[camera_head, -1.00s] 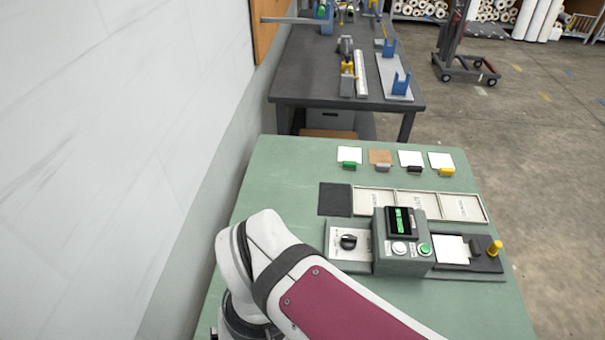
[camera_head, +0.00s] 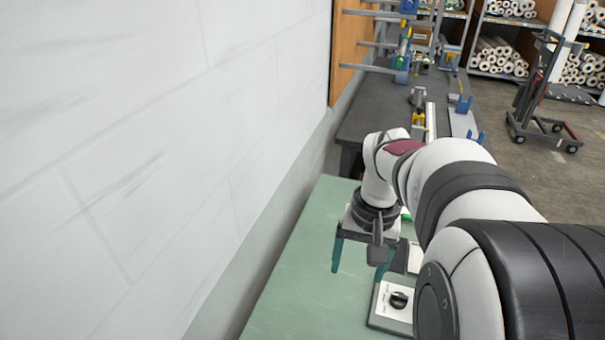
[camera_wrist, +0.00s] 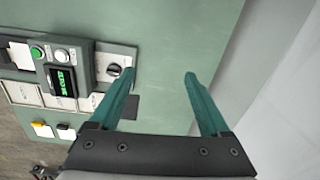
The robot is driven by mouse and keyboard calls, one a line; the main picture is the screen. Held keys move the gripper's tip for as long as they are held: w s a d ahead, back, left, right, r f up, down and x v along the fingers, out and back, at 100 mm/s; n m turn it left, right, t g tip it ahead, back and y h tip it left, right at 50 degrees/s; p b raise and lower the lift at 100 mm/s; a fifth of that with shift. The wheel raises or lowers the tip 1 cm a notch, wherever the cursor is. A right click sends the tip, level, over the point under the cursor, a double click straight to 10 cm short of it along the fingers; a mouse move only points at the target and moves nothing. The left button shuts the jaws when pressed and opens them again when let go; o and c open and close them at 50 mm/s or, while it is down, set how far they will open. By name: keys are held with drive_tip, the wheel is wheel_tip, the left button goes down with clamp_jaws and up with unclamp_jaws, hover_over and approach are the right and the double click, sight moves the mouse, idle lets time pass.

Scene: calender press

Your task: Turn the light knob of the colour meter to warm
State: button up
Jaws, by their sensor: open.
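The light knob (camera_head: 399,299) is a dark round knob on a white plate at the left end of the colour meter. It also shows in the wrist view (camera_wrist: 115,70), just left of a fingertip. Its pointer setting is too small to read. The grey colour meter (camera_wrist: 82,62) has a lit green display (camera_wrist: 63,82) and two round buttons; my arm hides most of it in the head view. My gripper (camera_head: 359,265) is open and empty, with teal fingers pointing down above the green table, beyond and left of the knob. The wrist view shows its fingers spread wide (camera_wrist: 160,75).
The green table (camera_head: 300,290) is bare left of the meter, with a pale wall (camera_head: 150,150) alongside. A dark bench (camera_head: 375,115) with tools stands beyond. In the wrist view, light trays (camera_wrist: 25,95) and a yellow-clipped sample (camera_wrist: 40,127) lie near the meter.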

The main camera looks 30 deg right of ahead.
drive_tip(key=m, duration=0.1)
hover_over(401, 296)
wheel_tip(401, 296, down, 4)
drive_tip(key=shift+h, duration=0.3)
wheel_tip(401, 296, down, 16)
drive_tip(key=shift+r, duration=0.1)
clamp_jaws()
